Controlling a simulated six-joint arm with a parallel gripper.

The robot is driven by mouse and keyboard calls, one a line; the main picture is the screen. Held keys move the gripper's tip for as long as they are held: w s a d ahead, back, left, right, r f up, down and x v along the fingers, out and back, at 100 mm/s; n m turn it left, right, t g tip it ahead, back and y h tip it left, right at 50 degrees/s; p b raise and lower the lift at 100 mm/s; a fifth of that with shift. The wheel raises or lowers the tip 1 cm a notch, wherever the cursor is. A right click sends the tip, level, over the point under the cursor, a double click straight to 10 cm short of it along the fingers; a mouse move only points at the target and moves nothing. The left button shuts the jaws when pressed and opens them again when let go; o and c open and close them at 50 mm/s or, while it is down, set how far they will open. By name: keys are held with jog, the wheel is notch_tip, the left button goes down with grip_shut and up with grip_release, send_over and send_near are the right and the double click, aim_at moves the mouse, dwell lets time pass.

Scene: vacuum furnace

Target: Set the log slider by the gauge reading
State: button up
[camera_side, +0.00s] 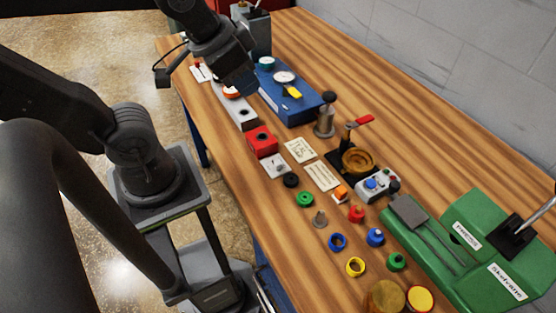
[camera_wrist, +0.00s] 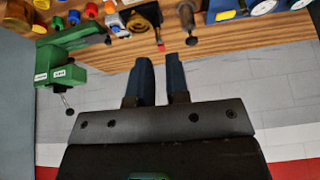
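A white round gauge dial (camera_side: 284,77) sits on top of the blue box (camera_side: 285,103), with a yellow lever (camera_side: 292,91) beside it. A second, teal-rimmed dial (camera_side: 266,63) is behind it. The blue box also shows at the top right edge of the wrist view (camera_wrist: 240,10). The gauge reading is too small to tell. I cannot make out which part is the log slider. My gripper (camera_side: 243,88) is above the table, left of the gauge in the side view. In the wrist view its two dark blue fingers (camera_wrist: 161,62) are apart with nothing between them.
A light grey box (camera_side: 238,112), a red box (camera_side: 263,140) and paper cards (camera_side: 300,150) lie along the table. A metal cylinder (camera_side: 325,122) and a red-handled lever (camera_side: 362,121) stand nearby. Coloured caps and a green press (camera_side: 475,245) fill the front. Bare wood runs along the wall.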

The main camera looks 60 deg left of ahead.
jog(key=o, duration=0.5)
jog(key=w+f+m+g, duration=0.1)
jog(key=m, duration=0.2)
jog(key=w+f+m+g, duration=0.1)
jog(key=f+m, duration=0.1)
jog(key=w+f+m, duration=0.2)
jog(key=m, duration=0.1)
jog(key=shift+m+g, duration=0.3)
jog(key=shift+g, duration=0.1)
jog(key=m+g, duration=0.3)
jog(key=m, duration=0.6)
send_over(278, 162)
notch_tip(278, 162, down, 7)
notch_tip(278, 162, down, 13)
jog(key=shift+r, duration=0.2)
grip_shut()
